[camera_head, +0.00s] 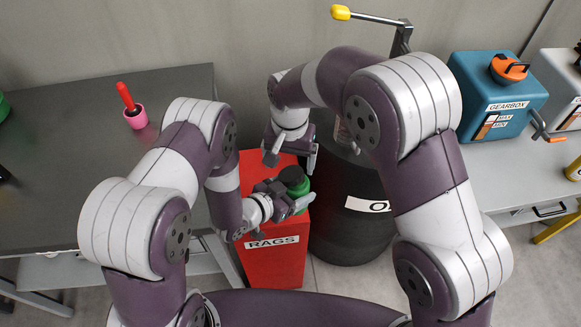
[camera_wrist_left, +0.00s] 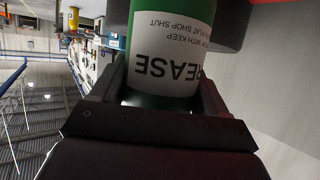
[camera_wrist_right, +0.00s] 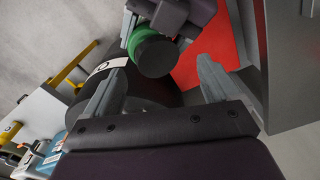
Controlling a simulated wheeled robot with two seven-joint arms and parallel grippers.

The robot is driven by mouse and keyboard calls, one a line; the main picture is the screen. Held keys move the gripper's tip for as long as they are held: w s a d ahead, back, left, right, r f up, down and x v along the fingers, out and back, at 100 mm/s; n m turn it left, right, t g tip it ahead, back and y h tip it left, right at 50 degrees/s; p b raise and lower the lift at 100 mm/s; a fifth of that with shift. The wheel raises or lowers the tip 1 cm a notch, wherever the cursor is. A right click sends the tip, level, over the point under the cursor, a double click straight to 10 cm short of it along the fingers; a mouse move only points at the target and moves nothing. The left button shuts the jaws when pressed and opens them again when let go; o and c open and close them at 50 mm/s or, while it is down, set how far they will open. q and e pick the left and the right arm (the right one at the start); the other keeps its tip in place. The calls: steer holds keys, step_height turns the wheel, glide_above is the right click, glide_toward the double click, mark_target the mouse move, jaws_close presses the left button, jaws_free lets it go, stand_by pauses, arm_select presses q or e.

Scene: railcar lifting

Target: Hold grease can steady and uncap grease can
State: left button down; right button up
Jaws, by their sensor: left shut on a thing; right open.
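The grease can (camera_head: 299,187) is green with a black cap (camera_head: 292,175) and is held above the red rags bin. In the left wrist view the can (camera_wrist_left: 168,50) shows a white label, upside down in the picture. My left gripper (camera_head: 289,198) is shut on the can's body. My right gripper (camera_head: 292,153) is open and empty, just above and beyond the can. In the right wrist view the black cap (camera_wrist_right: 155,57) lies ahead, between the open fingers and apart from them. The cap is on the can.
The red rags bin (camera_head: 275,262) stands below the can. A dark drum (camera_head: 345,225) stands right beside it. A grey bench (camera_head: 60,120) at left carries a pink cup (camera_head: 136,119) with a red-handled tool. At right, a bench (camera_head: 465,178) holds a blue gearbox container (camera_head: 500,90).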

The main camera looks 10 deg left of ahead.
mark_target(293, 174)
steer(key=shift+d+r, duration=0.1)
steer(key=shift+r, duration=0.2)
steer(key=shift+c, duration=0.5)
steer(key=shift+w+d+r, duration=0.1)
steer(key=shift+w+r, duration=0.05)
steer(key=shift+r, duration=0.4)
steer(key=shift+w+d+r, duration=0.1)
steer(key=shift+r, duration=0.45)
step_height(293, 174, down, 8)
steer(key=shift+s+r, duration=0.1)
steer(key=c, duration=1)
steer(key=shift+c, duration=0.2)
steer(key=shift+r, duration=1.1)
